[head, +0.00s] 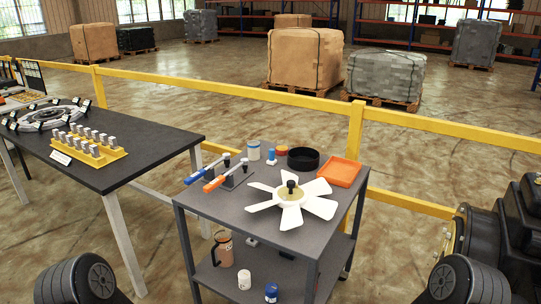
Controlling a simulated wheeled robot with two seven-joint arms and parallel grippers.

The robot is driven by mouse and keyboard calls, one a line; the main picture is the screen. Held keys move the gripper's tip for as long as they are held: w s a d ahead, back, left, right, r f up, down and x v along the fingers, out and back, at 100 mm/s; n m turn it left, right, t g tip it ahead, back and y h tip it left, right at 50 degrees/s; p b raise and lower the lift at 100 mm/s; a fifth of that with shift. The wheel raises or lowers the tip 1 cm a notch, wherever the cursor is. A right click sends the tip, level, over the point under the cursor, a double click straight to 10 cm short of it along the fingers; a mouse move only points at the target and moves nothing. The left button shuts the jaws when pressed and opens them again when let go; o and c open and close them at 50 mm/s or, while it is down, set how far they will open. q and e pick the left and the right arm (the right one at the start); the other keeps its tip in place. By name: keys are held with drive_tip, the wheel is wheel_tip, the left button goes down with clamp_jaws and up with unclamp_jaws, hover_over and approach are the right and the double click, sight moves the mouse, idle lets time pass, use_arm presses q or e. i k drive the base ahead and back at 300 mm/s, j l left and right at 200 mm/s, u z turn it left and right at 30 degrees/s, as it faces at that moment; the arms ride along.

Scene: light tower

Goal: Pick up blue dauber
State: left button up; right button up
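A small blue item with a narrow upright top (271,156) stands near the back edge of the grey cart's top shelf (226,207), between a white jar and an orange round piece. It may be the blue dauber, but it is too small to be sure. A blue capped container (271,292) on the cart's lower shelf is another blue thing of similar kind. Neither is held. Neither of my grippers is in view; only dark rounded parts of my arms show at the bottom left and bottom right.
A dark table (135,141) stands left. A yellow rail (405,119) runs behind.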

sight(272, 161)
drive_tip(key=z, duration=1.9)
drive_tip(key=u, duration=1.9)
drive_tip(key=j+z, duration=0.2)
drive_tip(key=z, duration=0.95)
drive_tip(key=j+z, duration=0.25)
drive_tip(key=k+j+z, duration=0.2)
drive_tip(key=j, duration=0.25)
drive_tip(key=j+z, duration=0.25)
drive_tip(key=j, duration=0.15)
drive_tip(key=k+j+z, duration=0.25)
drive_tip(key=j+z, duration=0.2)
drive_tip(key=j, duration=0.2)
drive_tip(key=k, duration=0.05)
